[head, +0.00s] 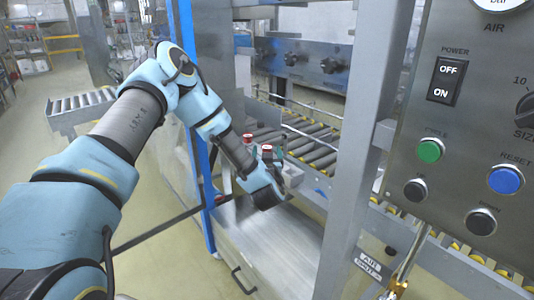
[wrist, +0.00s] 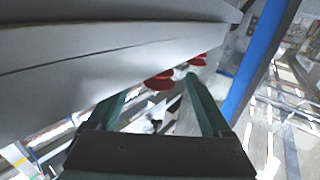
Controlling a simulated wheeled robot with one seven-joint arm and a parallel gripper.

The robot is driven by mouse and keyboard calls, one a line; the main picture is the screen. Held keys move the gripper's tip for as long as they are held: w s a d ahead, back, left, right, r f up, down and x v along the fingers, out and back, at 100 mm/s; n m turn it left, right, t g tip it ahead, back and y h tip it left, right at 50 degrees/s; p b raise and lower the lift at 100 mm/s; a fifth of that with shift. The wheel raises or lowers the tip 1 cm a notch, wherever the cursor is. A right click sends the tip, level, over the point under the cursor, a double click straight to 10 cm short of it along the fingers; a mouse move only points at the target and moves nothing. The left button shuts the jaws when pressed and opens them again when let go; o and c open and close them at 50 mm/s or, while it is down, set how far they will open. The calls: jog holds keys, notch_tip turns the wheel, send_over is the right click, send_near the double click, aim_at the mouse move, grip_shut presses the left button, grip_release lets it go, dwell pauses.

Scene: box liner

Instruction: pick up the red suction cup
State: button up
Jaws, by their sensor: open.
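Two red suction cups show near the middle of the head view, one (head: 248,136) at left and one (head: 267,148) at right. In the wrist view, the larger-looking red cup (wrist: 158,80) lies in the gap between the fingertips. The other red cup (wrist: 197,60) is just above the right fingertip. My gripper (wrist: 157,86) is open, its two teal fingers apart with nothing held. I cannot tell how far the cups are beyond the tips. In the head view my wrist is below the cups, and the fingers are mostly hidden.
A grey curved panel (wrist: 90,65) fills the upper left of the wrist view, close to the left finger. A blue post (wrist: 252,70) stands at right. In the head view, a roller conveyor (head: 315,150) runs behind, and a grey upright (head: 365,110) and control panel (head: 465,130) stand right.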

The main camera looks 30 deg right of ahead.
jog(key=shift+x, duration=0.95)
grip_shut()
